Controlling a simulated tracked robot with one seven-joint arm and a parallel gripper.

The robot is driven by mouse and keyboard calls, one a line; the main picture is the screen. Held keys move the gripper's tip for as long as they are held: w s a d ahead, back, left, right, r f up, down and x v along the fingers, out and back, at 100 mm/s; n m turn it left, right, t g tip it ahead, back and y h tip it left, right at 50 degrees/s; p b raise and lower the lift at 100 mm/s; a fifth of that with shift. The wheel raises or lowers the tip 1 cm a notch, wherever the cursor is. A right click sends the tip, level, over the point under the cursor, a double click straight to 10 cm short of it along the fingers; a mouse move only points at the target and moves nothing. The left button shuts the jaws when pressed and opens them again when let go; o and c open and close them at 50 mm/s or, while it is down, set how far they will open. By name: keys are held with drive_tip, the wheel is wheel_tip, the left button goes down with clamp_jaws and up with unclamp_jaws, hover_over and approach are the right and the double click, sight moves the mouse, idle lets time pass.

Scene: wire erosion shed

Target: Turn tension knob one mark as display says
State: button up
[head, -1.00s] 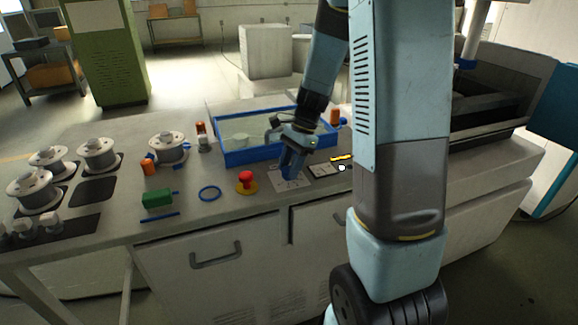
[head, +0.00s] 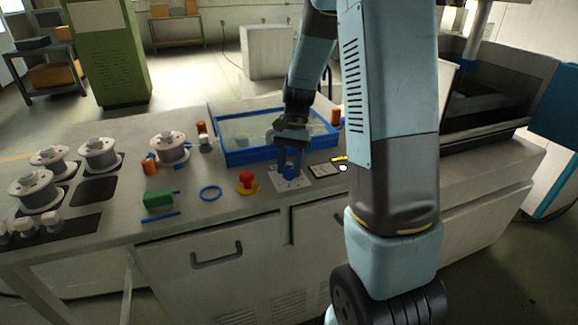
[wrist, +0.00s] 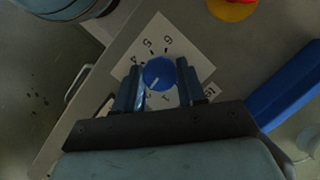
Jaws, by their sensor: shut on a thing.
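The tension knob (wrist: 159,73) is a round blue knob on a white dial card (wrist: 205,60) in the wrist view. Marks and digits such as 4, 5 and 6 ring it, turned in the picture. A pale pointer line on the knob runs toward the lower left; which mark it meets is unclear. My gripper (wrist: 160,85) has one finger on each side of the knob and is shut on it. In the head view my gripper (head: 290,170) reaches down to the card (head: 303,182), mostly hiding the knob. A small dark-framed panel (head: 325,170), perhaps the display, lies right of the card; its text is unreadable.
A red button on a yellow base (head: 247,182) stands close left of the card. A blue-rimmed tank (head: 240,157) is just behind. A blue ring (head: 210,193), green block (head: 157,199) and wire spools (head: 99,155) lie farther left. Bench front edge is near.

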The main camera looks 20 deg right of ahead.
drive_tip(key=shift+w+n, duration=0.15)
drive_tip(key=shift+n, duration=0.15)
drive_tip(key=o, duration=1.1)
drive_tip(key=shift+c, duration=0.2)
drive_tip(key=v, duration=1.3)
drive_tip(key=shift+r, duration=0.35)
drive_tip(key=shift+w, duration=0.1)
